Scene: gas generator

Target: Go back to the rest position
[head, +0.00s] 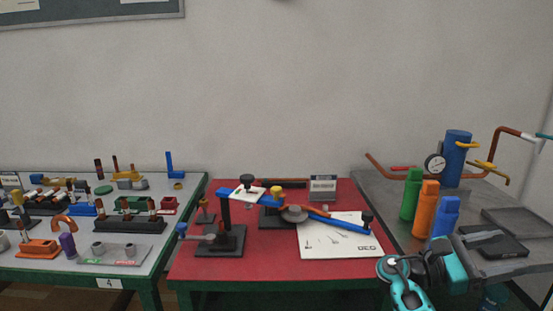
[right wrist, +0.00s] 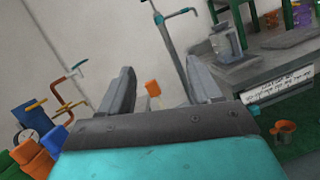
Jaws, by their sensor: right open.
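My right gripper (head: 440,265) shows at the lower right of the head view, in front of the gap between the red table (head: 215,268) and the grey table at right. In the right wrist view the two grey fingers of this gripper (right wrist: 160,86) stand wide apart with nothing held between them. A small orange object (right wrist: 153,88) shows between them in the distance. My left gripper is in neither view.
The red table bears black stands, a blue bar and a white board (head: 325,243). Green (head: 411,195), orange (head: 425,210) and blue (head: 446,215) bottles stand near my right gripper on the grey table (head: 375,185). A crowded white table (head: 30,268) is at left.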

